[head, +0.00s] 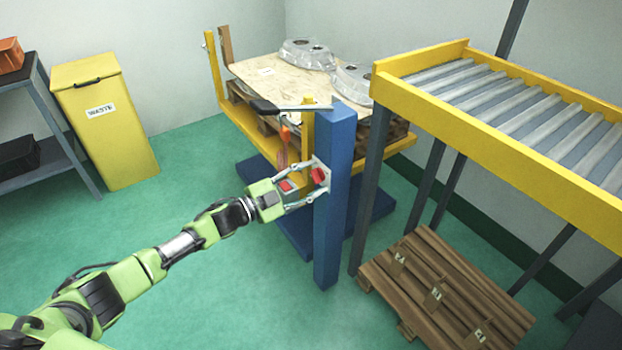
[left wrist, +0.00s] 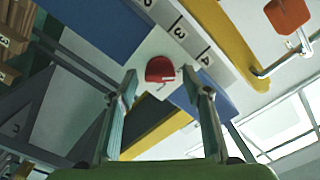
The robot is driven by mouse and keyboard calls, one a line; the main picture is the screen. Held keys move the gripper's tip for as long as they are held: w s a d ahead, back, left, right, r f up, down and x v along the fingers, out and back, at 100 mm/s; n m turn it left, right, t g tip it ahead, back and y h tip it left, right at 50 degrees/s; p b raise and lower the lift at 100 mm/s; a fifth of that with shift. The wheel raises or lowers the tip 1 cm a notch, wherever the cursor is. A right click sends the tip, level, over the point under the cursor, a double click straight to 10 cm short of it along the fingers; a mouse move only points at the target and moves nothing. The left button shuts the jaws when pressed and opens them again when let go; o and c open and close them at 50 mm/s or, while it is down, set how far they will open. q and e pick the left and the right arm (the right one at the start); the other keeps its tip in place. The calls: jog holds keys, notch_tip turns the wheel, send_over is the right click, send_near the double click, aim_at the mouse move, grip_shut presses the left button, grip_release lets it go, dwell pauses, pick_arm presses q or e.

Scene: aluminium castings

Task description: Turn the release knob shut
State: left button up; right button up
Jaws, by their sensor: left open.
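The release knob (head: 318,175) is red and sits on a pale plate on the side of a blue post (head: 335,225). In the left wrist view the knob (left wrist: 160,69) shows a small white mark and lies between the fingertips. My left gripper (head: 315,182) is open at the post, one finger on each side of the knob. In the left wrist view the gripper (left wrist: 159,82) has gaps between its fingers and the knob. I cannot tell how far the fingertips reach past it. My right gripper is not in view.
A yellow lift (head: 214,70) bears a board with castings (head: 306,53). A roller conveyor (head: 500,128) and wooden pallet (head: 450,295) are right; a waste bin (head: 110,140) is left.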

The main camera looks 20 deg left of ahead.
pick_arm(q)
jog(key=v, duration=1.2)
jog(key=shift+f, duration=0.1)
